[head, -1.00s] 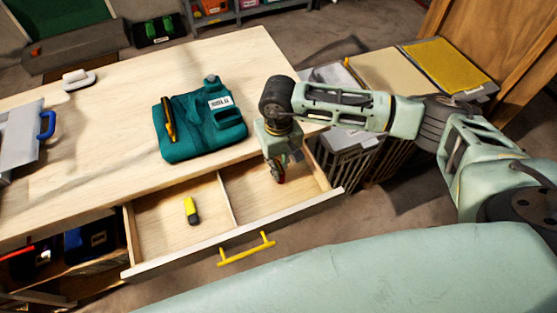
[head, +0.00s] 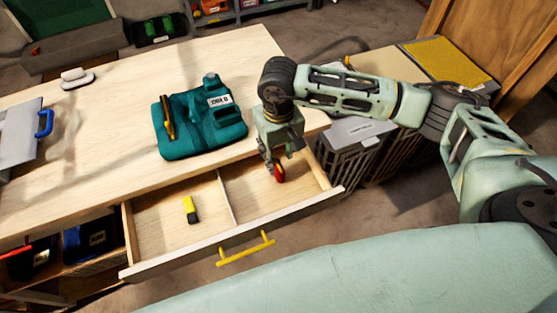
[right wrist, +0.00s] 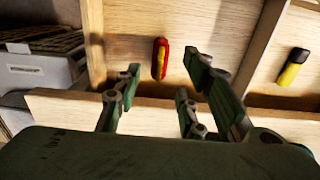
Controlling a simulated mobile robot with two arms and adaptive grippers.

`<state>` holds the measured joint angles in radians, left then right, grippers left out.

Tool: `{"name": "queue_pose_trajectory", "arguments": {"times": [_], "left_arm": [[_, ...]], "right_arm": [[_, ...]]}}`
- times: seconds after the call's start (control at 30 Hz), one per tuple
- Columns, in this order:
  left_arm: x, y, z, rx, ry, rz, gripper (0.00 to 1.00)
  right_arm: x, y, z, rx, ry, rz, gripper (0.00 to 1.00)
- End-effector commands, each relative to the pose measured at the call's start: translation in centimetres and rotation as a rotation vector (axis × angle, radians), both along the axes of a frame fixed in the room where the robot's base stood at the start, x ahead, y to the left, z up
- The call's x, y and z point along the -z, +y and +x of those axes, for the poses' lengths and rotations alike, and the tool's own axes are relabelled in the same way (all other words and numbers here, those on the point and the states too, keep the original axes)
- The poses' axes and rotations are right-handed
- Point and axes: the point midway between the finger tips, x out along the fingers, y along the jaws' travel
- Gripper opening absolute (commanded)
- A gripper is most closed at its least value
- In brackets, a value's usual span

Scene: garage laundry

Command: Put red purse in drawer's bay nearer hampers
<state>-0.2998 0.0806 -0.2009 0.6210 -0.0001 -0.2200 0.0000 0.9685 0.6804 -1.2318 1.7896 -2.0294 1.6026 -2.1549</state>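The drawer (head: 235,233) is pulled out. A thin divider splits it into two bays. The red purse (head: 280,172) is at the right bay, the one nearer the hampers (head: 352,150). In the right wrist view the small red purse (right wrist: 160,58), with a yellow part, stands out against the bay's wooden floor. My right gripper (head: 272,168) points down over that bay. Its fingers (right wrist: 163,80) are spread, with gaps on both sides of the purse. Whether the purse rests fully on the floor is hard to tell. My left gripper is out of view.
A yellow and black item (head: 191,210) lies in the left bay. The drawer has a yellow handle (head: 246,248). The hampers stand close to the drawer's right side.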

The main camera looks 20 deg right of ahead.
Motion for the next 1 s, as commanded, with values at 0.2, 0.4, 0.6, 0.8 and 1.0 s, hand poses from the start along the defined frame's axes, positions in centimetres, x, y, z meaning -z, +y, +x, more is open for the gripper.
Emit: {"name": "queue_pose_trajectory", "arguments": {"times": [0.2,0.4,0.6,0.8,1.0], "left_arm": [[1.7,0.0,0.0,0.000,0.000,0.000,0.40],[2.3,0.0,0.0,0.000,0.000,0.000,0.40],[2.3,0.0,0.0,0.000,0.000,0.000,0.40],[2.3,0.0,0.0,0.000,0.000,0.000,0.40],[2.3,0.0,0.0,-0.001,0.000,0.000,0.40]], "right_arm": [[-4.7,0.0,0.2,-0.001,-0.006,0.000,0.37],[-7.7,0.0,0.1,0.000,-0.003,-0.001,0.37],[-8.6,-0.1,0.0,0.000,0.000,0.000,0.37],[-8.6,-0.1,0.0,0.000,0.000,0.000,0.37],[-8.6,-0.1,0.0,0.000,0.000,0.000,0.37]]}}
